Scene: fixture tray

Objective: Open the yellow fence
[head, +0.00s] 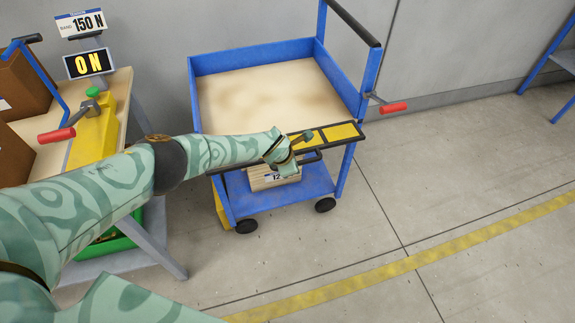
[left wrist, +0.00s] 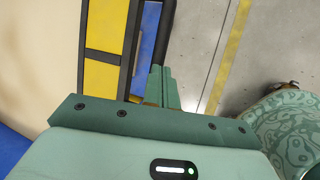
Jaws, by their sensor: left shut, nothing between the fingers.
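The yellow fence (head: 340,133) is a yellow panel in a black frame along the front edge of the blue cart's top tray, and it stands closed across that side. It also shows in the left wrist view (left wrist: 103,72). A black bar handle (left wrist: 167,35) runs along its outer side. My right gripper is not in view.
The blue cart (head: 225,59) has a lower shelf with a wooden box (head: 262,181) and a red-gripped lever (head: 393,108) on its right. A bench (head: 121,82) at the left carries a yellow fixture (head: 88,148) and brown boxes.

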